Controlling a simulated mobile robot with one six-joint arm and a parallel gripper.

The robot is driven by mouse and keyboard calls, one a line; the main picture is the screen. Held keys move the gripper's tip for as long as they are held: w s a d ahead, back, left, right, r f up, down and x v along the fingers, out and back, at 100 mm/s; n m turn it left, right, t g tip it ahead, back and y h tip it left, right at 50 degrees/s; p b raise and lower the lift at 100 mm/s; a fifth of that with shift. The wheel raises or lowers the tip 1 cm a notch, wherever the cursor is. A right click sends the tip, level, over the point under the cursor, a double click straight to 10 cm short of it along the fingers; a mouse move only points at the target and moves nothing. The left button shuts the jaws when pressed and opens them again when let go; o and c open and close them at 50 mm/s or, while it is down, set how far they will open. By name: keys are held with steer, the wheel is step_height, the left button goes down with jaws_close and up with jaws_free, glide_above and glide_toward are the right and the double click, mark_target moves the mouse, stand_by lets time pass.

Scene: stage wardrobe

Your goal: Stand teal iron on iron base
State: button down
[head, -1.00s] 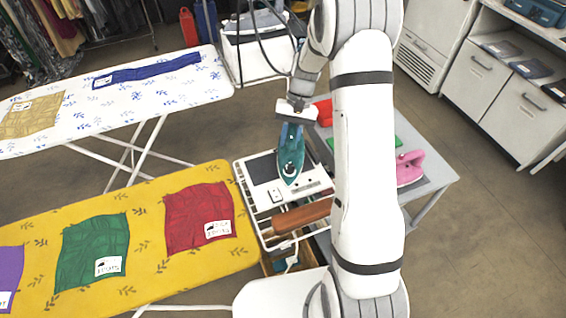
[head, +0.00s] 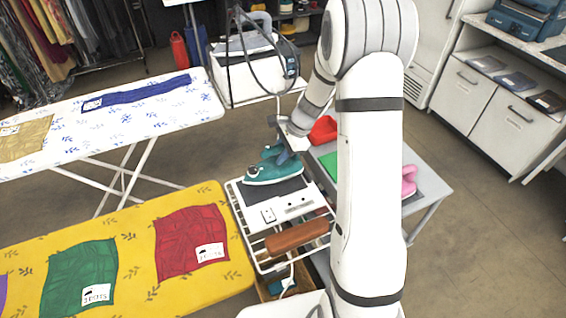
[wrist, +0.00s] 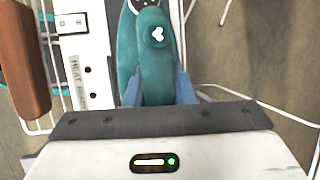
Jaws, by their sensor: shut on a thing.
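The teal iron (head: 272,170) is in my gripper (head: 286,152) in the head view. It lies roughly level, sole down and nose to the left, over the dark pad of the iron base (head: 297,204). I cannot tell whether it touches the pad. In the wrist view, my gripper (wrist: 158,92) is shut around the teal iron (wrist: 148,55), with a finger on each side. The white panel of the iron base (wrist: 85,60) shows to its left. The iron hides much of the pad.
A pink iron (head: 408,180) and a red object (head: 323,130) stand on the grey table (head: 428,190). A white steam station (head: 250,75) stands behind.

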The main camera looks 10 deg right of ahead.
steer(key=shift+f, duration=2.05)
steer(key=c, duration=1.2)
jaws_free()
steer(key=shift+s, duration=0.1)
steer(key=shift+c, duration=0.2)
steer(key=v, duration=1.2)
steer(key=s+a+r+n+h, duration=0.35)
steer(key=s+r+n, duration=0.55)
steer(key=s, duration=0.4)
steer(key=s+r+n+t+h, duration=0.1)
steer(key=s+r+n+t, duration=0.1)
steer(key=s+n, duration=0.4)
steer(key=s+r, duration=0.1)
steer(key=s, duration=0.4)
steer(key=shift+s, duration=0.35)
